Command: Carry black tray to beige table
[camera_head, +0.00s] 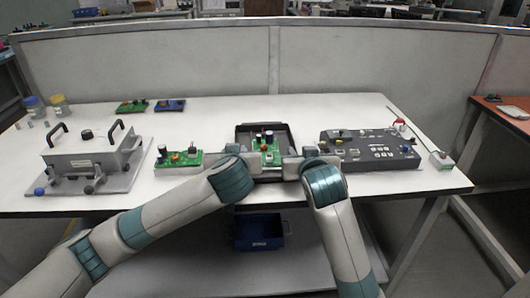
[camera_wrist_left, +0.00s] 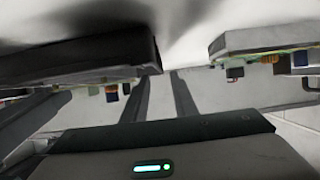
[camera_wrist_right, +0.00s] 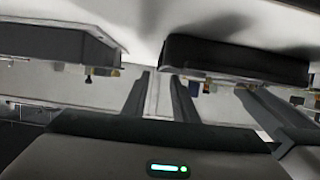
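The black tray (camera_head: 241,134) sits on the white table (camera_head: 220,112), near its front middle, with a green circuit board (camera_head: 267,157) in it. My left gripper (camera_head: 250,161) is at the tray's front left and my right gripper (camera_head: 290,167) at its front right. In both wrist views, which look upside down, a narrow gap shows between the fingers, beside the tray side (camera_wrist_left: 90,70) (camera_wrist_right: 235,60). I see nothing between them; tip contact with the tray is unclear. An orange-brown table (camera_head: 510,112) stands at the far right; no table looks plainly beige.
A green board (camera_head: 178,158) and a grey box fixture (camera_head: 90,155) stand left of the tray. A dark control panel (camera_head: 367,149) stands close on its right. Two small boards (camera_head: 150,105) and jars (camera_head: 58,105) lie behind left. A blue bin (camera_head: 258,232) is below.

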